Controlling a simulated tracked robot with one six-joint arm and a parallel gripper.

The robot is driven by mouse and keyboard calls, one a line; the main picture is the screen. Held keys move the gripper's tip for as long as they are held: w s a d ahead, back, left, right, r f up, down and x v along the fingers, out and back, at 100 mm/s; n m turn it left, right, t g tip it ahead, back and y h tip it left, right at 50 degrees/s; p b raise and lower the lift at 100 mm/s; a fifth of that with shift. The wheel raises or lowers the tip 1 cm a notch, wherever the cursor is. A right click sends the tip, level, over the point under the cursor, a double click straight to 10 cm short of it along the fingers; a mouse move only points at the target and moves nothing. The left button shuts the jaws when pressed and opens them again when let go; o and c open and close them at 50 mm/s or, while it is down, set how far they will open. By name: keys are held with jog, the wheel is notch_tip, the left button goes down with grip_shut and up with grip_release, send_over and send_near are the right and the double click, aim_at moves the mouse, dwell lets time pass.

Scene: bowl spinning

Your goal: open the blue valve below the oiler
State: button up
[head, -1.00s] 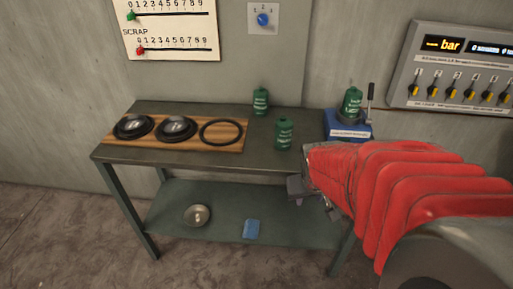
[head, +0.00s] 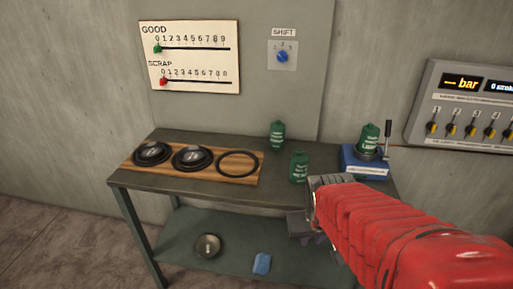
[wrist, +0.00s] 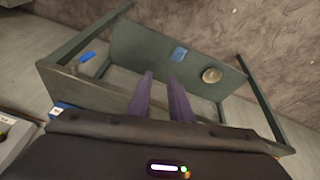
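A blue box-like unit (head: 362,163) with a green bottle (head: 368,138) and a dark lever on top stands at the right end of the bench; I cannot tell for sure that it is the oiler. No blue valve is clearly seen below it in the head view. In the wrist view a small blue part (wrist: 87,57) shows at the left, by the bench frame; I cannot tell whether it is the valve. My gripper (head: 303,229) is in front of the bench's right part, below the top's edge. In the wrist view its two fingers (wrist: 160,85) are apart with nothing between them.
The bench top (head: 225,185) carries a wooden board (head: 208,175) with dark round parts, and two green bottles (head: 299,168). On the lower shelf (head: 190,230) lie a metal bowl (head: 207,246) and a blue cloth-like piece (head: 262,263). A gauge panel (head: 468,105) hangs at right.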

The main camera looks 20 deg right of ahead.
jog(key=shift+n+t+y, duration=0.5)
jog(key=shift+n+t, duration=0.1)
jog(key=shift+n, duration=0.2)
jog(key=a+r, duration=0.3)
jog(key=a, duration=0.2)
jog(key=a+r, duration=0.2)
jog(key=a, duration=0.1)
jog(key=shift+s+r, duration=0.3)
jog(key=shift+s, duration=0.05)
grip_shut()
jog(key=s+a+r+n+y, duration=0.1)
jog(key=s+a+r, duration=0.2)
jog(key=a, duration=0.3)
jog(key=shift+a+r+n+t, duration=0.15)
jog(key=shift+r+n+t, duration=0.15)
jog(key=shift+r+t, duration=0.15)
jog(key=shift+s+a+f, duration=0.1)
